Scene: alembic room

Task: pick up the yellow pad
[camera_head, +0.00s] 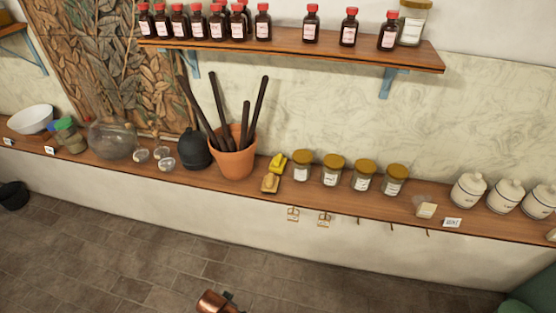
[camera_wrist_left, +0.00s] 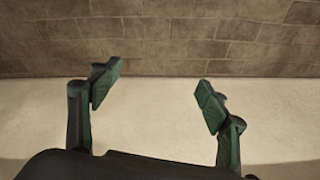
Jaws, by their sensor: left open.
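A small yellow pad (camera_head: 278,162) lies on the long wooden counter, just right of a terracotta pot. A tan, brush-like block (camera_head: 270,183) lies close in front of it. My left gripper (camera_wrist_left: 160,93) shows in the left wrist view with its two dark green fingers spread wide and nothing between them. That view holds only brown tiles and a pale surface, and no pad. Neither gripper can be made out in the head view, and my right gripper is not seen.
The terracotta pot (camera_head: 234,160) holds several dark rods. Gold-lidded jars (camera_head: 302,166) stand right of the pad. A bottle shelf (camera_head: 290,50) hangs above the counter (camera_head: 130,171). Small hooks and tags hang below the counter's front edge. The tiled floor in front looks mostly clear.

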